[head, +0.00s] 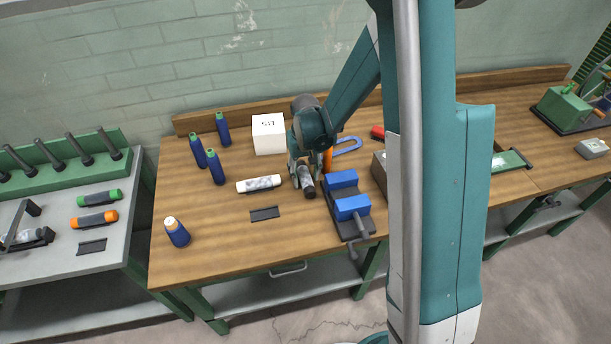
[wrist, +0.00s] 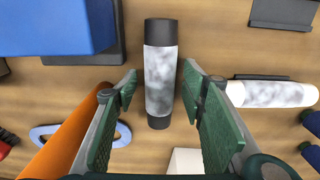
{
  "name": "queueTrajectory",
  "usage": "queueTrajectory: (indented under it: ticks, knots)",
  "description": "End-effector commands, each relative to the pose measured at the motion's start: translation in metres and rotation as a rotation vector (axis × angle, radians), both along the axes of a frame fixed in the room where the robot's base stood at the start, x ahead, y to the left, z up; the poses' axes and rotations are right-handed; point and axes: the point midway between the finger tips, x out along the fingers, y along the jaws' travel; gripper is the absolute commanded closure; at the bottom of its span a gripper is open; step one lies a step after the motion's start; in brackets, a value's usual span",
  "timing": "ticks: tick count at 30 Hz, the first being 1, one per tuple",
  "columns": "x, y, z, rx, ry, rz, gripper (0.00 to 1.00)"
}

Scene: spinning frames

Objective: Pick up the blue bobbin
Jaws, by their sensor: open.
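Three dark-blue bobbins with green tops stand upright at the back left of the bench, one of them here (head: 215,167). A fourth blue bobbin (head: 178,234) with a pale, orange-edged top stands at the front left. Parts of dark-blue bobbins (wrist: 312,155) show at the right edge of the wrist view. My gripper (head: 303,172) is away to their right, low over the bench. Its open fingers (wrist: 160,88) are on either side of a lying grey-white bobbin (wrist: 161,75) with black ends; contact is unclear.
A white-and-grey bobbin (head: 258,184) lies left of my gripper. A vise with blue jaws (head: 351,207) is close on its right, and an orange cylinder (head: 328,160) stands beside it. A white box (head: 268,134) is behind. The front-left bench is mostly clear.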

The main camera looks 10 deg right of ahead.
Motion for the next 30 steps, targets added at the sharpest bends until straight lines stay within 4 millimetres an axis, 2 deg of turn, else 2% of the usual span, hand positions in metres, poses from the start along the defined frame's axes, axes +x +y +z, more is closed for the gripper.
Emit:
queueTrajectory:
  ticks: [11, 30]
  knots:
    - [0.0, 0.0, 0.018, 0.0, 0.0, 0.0, 0.59]
    - [0.0, 0.0, 0.098, 0.0, 0.0, 0.0, 0.59]
